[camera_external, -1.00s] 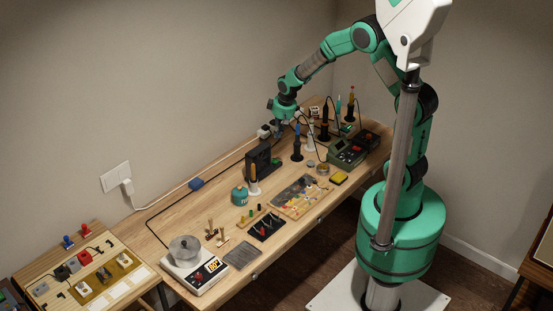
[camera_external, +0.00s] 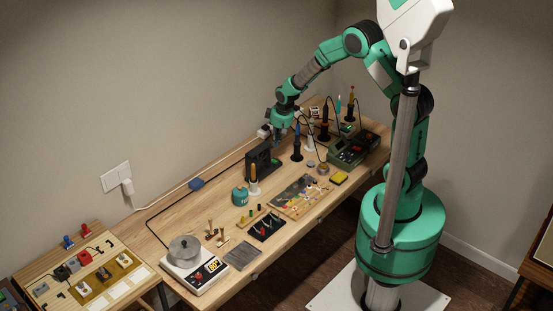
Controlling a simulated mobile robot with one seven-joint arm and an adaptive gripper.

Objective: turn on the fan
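The fan appears to be the black box-shaped unit (camera_external: 257,163) standing on the workbench toward its back edge. A small green spot shows on its right side; I cannot tell whether it is a switch or a light. My gripper (camera_external: 278,139) points down just above and behind the fan's right end. Its fingers are dark and small here, so their opening is unclear, and I cannot tell whether they touch the fan. No object is visible in my gripper.
A soldering iron in a stand (camera_external: 297,147) is close to the right of my gripper. A green station (camera_external: 347,152) is farther right. Cables run behind along the bench.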

